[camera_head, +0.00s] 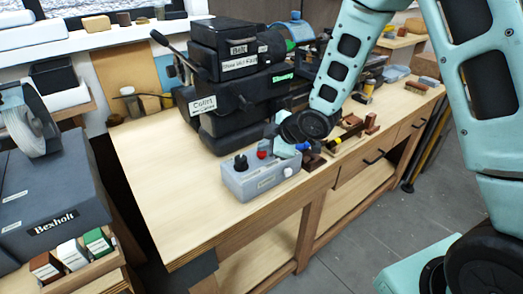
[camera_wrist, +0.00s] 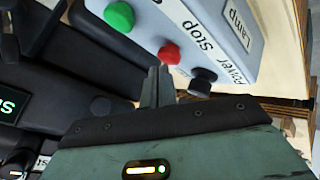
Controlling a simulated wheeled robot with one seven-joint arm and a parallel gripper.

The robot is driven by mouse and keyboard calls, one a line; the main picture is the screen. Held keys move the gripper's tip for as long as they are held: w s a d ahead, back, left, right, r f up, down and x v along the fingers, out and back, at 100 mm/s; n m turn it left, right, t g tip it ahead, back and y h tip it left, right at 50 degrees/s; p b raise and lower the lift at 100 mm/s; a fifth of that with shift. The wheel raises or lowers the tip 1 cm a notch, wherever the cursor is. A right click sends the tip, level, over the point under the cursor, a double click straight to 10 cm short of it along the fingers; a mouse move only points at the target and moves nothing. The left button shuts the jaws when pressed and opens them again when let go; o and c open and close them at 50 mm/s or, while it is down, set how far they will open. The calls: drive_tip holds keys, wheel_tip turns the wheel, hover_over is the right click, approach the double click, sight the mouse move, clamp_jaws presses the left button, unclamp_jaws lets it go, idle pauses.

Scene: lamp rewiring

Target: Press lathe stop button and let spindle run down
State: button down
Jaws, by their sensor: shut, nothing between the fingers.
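A grey control box (camera_head: 262,180) sits on the bench in front of the black lathe (camera_head: 235,85). In the wrist view the box (camera_wrist: 238,32) carries a red button (camera_wrist: 169,54) beside the word Stop, a green button (camera_wrist: 119,15) and a black knob (camera_wrist: 202,82) by the word Power. My gripper (camera_wrist: 158,72) is shut and empty. Its tips appear just short of the red button; I cannot tell whether they touch it. In the head view the red button (camera_head: 262,154) shows, and my gripper (camera_head: 280,146) is over the box's right part. Whether the spindle turns cannot be told.
Small brown and brass parts (camera_head: 345,130) lie on the bench right of the box. The bench top (camera_head: 150,160) is clear to the left. A dark Bexholt unit (camera_head: 55,195) stands at the left. A green-lit display (camera_head: 281,77) is on the lathe.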

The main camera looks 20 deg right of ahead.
sight(265, 154)
drive_tip(key=shift+r, duration=0.5)
wheel_tip(265, 154, up, 5)
drive_tip(key=p, duration=0.4)
idle(0.8)
drive_tip(key=s+a+r+m+g+h, duration=0.1)
drive_tip(key=s+a+r+m+g, duration=0.1)
drive_tip(key=s, duration=0.9)
drive_tip(key=s+a+r+m+g+h, duration=0.1)
drive_tip(key=s+a+r+m+g, duration=0.1)
drive_tip(key=s, duration=0.8)
drive_tip(key=s+a+r+m+g+h, duration=0.2)
drive_tip(key=s+a+r+m+g, duration=0.1)
drive_tip(key=s, duration=0.8)
drive_tip(key=shift+s+r+g, duration=0.3)
drive_tip(key=shift+r+g, duration=0.2)
drive_tip(key=shift+r, duration=0.1)
